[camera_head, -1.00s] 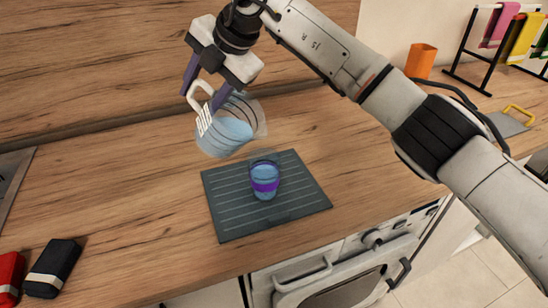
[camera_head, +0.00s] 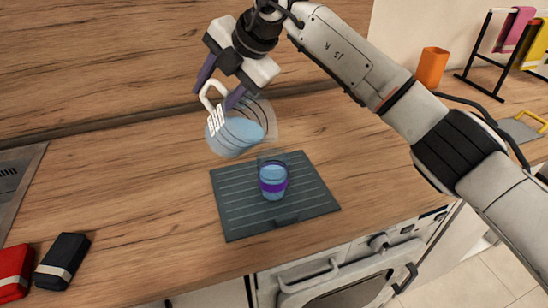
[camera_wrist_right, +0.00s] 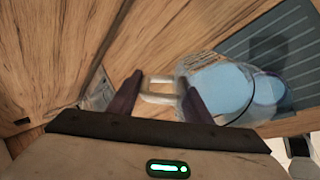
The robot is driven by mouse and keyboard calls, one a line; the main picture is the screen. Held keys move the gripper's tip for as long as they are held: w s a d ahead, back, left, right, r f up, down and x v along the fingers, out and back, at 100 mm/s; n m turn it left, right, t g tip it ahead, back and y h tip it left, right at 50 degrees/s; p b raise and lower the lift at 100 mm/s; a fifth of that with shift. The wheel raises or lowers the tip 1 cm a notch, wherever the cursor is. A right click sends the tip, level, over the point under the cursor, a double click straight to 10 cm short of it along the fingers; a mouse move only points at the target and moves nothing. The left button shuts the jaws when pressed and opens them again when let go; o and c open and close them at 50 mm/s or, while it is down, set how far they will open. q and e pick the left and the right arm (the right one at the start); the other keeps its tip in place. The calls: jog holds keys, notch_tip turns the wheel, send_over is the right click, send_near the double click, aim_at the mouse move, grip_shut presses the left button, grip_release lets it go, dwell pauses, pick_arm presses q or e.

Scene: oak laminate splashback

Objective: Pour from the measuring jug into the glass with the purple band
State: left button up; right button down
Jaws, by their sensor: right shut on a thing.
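The measuring jug (camera_head: 236,133) is clear with a white handle and holds blue liquid. It is tilted above the back of the dark mat, and it also shows in the right wrist view (camera_wrist_right: 215,88). My right gripper (camera_head: 216,97) is shut on the jug's handle; its two purple fingers show on the handle in the right wrist view (camera_wrist_right: 160,98). The glass with the purple band (camera_head: 273,180) stands upright on the grooved dark mat (camera_head: 235,212), with blue liquid up to above its band. No stream of liquid is visible. My left gripper is not in view.
Red (camera_head: 13,272) and black (camera_head: 62,260) cloth-like bundles lie at the front left beside the sink (camera_head: 15,185). An orange cup (camera_head: 432,67) and a rack with cloths (camera_head: 485,70) stand at the back right. The wooden counter around the mat is mostly clear.

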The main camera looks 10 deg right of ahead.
jog(key=shift+d+r, duration=0.1)
jog(key=shift+d, duration=0.1)
jog(key=shift+a, duration=0.1)
jog(key=shift+s+d+r+t+y, duration=0.2)
jog(key=shift+s+d+t+y, duration=0.05)
jog(key=shift+d+t+y, duration=0.15)
dwell(1.1)
